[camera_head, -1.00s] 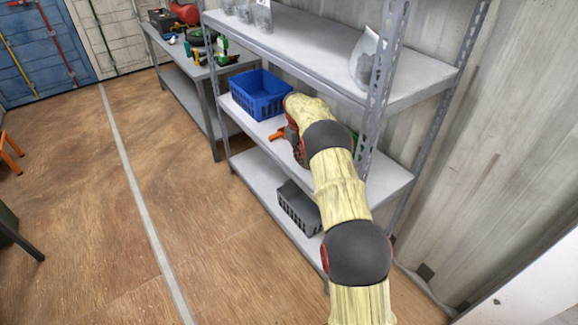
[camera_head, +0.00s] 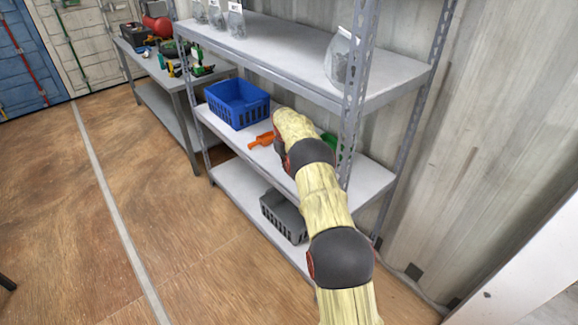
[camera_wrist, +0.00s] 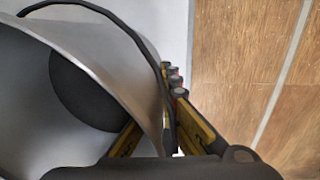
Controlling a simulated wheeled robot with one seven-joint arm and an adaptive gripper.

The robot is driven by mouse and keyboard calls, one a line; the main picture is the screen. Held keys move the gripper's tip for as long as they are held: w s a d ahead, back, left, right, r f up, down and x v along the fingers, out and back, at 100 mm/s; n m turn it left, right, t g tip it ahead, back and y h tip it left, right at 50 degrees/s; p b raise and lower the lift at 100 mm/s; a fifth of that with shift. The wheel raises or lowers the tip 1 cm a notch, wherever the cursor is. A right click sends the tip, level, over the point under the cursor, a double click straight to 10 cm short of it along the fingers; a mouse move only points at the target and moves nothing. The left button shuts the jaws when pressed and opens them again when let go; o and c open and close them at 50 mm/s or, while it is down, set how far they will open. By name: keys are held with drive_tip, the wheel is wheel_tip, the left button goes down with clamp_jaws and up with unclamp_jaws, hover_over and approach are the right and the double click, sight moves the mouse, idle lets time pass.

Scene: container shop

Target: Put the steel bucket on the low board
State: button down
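The steel bucket (camera_wrist: 28,95) fills the left of the wrist view, its open mouth and dark handle showing. My gripper (camera_wrist: 165,115) has its fingers on either side of the bucket's wall and appears shut on it. One finger is partly hidden by the wall. In the head view my arm covers the gripper and the bucket. The arm reaches over the middle of the shelf unit. The low board (camera_head: 232,182) is the bottom shelf, bearing a grey crate (camera_head: 285,216) at its nearer part.
On the middle shelf (camera_head: 367,181) are a blue crate (camera_head: 238,104), an orange scoop (camera_head: 261,140) and a green thing (camera_head: 331,143). A perforated upright (camera_head: 354,100) stands close to my arm. The upper shelf (camera_head: 270,48) holds clear bags. The low board is bare left of the grey crate.

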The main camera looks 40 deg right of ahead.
drive_tip(key=shift+w+d+f+b, duration=0.15)
drive_tip(key=shift+d+f+b, duration=0.1)
drive_tip(key=shift+f+b, duration=0.45)
drive_tip(key=shift+f, duration=0.1)
drive_tip(key=c, duration=2.5)
unclamp_jaws()
drive_tip(key=shift+f, duration=0.2)
drive_tip(key=o, duration=0.4)
drive_tip(key=shift+o, duration=0.3)
